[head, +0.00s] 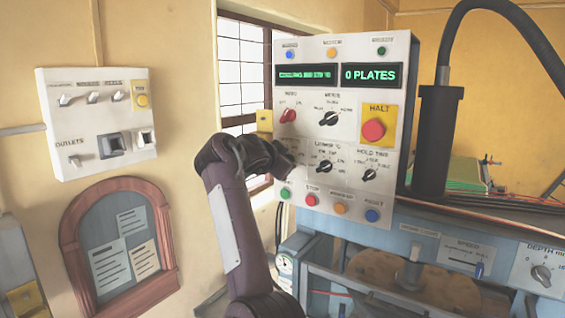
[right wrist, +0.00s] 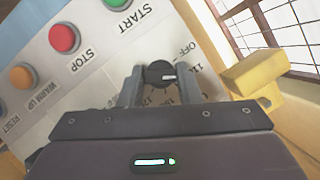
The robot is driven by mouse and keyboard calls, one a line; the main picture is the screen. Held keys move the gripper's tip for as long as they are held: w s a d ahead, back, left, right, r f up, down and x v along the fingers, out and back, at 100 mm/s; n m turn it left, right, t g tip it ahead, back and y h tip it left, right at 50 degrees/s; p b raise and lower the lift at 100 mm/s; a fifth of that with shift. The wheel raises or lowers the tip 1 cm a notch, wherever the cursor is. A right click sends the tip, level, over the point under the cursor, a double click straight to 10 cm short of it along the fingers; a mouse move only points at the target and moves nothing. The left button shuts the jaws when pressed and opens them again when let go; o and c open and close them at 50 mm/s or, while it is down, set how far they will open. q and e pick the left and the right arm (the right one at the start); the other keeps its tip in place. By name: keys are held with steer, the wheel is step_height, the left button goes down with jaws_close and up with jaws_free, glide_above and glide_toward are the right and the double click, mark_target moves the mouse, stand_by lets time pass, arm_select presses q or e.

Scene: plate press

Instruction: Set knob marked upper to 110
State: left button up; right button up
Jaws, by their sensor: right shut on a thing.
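The upper knob (right wrist: 157,70) is a small black dial with a white pointer line. It sits between the fingers of my right gripper (right wrist: 160,76), which is shut on it. The fingers hide part of the dial numbers. In the head view my right gripper (head: 284,160) reaches the lower left of the white control panel (head: 345,50) and covers this knob. My left gripper is not in view.
The lower °C knob (head: 325,168) and hold time knob (head: 369,175) are to the right. The red halt button (head: 373,130) is above them. A row of coloured buttons lies below, including red stop (right wrist: 64,38). A yellow block (right wrist: 254,74) stands beside the panel.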

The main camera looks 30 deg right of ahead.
steer(key=o, duration=1)
steer(key=shift+d, duration=0.1)
steer(key=b+v, duration=0.4)
steer(key=v, duration=0.4)
steer(key=shift+w, duration=0.1)
steer(key=shift+d, duration=0.15)
